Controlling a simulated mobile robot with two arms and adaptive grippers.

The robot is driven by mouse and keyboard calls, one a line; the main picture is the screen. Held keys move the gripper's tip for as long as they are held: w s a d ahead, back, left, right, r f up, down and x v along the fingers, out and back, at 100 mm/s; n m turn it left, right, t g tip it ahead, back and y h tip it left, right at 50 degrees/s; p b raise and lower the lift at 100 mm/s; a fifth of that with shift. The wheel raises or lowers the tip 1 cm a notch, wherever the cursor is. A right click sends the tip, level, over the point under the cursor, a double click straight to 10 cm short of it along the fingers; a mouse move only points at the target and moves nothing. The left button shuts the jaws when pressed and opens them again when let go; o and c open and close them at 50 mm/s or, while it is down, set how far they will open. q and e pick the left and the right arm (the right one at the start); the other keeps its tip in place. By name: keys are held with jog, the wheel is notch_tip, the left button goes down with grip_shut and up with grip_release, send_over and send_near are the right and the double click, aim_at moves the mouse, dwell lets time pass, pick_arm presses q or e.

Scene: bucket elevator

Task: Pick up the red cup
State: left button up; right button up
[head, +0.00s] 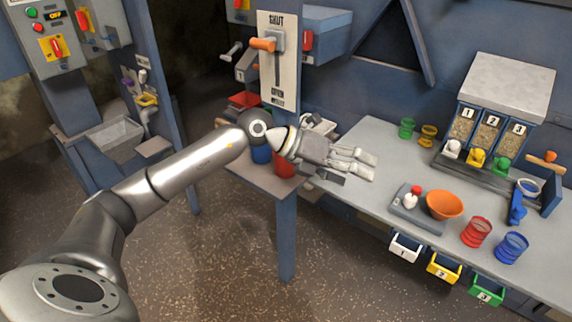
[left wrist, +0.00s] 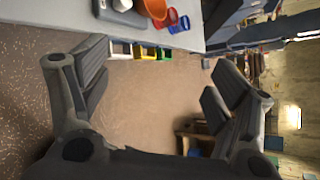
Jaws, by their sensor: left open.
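A red see-through cup (head: 476,232) stands upright on the grey workbench (head: 375,140), between an orange bowl (head: 444,204) and a blue see-through cup (head: 511,247). The red cup also shows small at the top of the left wrist view (left wrist: 172,16). A second red vessel (head: 285,165) stands on a small ledge beside a blue one (head: 261,154), partly hidden by my left arm. My left gripper (head: 356,168) is open and empty, over the bench's left edge, well left of the bench's red cup. In the left wrist view its fingers (left wrist: 163,85) are wide apart with only floor between them.
A scale-like grey plate (head: 415,207) lies left of the bowl. Numbered drawers (head: 443,265) stick out below the bench front. A dispenser (head: 488,125) with numbered bins stands at the back. A blue post (head: 286,235) supports the small ledge (head: 262,179). Green and yellow cups (head: 407,128) stand farther back.

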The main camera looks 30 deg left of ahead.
pick_arm(q)
jog(key=s+a+r+y, duration=0.1)
jog(key=a+r+y, duration=0.2)
jog(key=a+y, duration=1.2)
jog(key=a+f+h, duration=0.1)
jog(key=w+a+f+h, duration=0.1)
jog(key=a+h, duration=0.1)
jog(key=w+a+f+h, duration=0.1)
jog(key=shift+w+a+f+h, duration=0.1)
jog(key=shift+a+f+h, duration=0.2)
jog(key=shift+a+h, duration=0.1)
jog(key=shift+p+x, duration=0.8)
jog(key=shift+x, duration=1.95)
jog(key=shift+c, duration=0.5)
jog(key=c, duration=1)
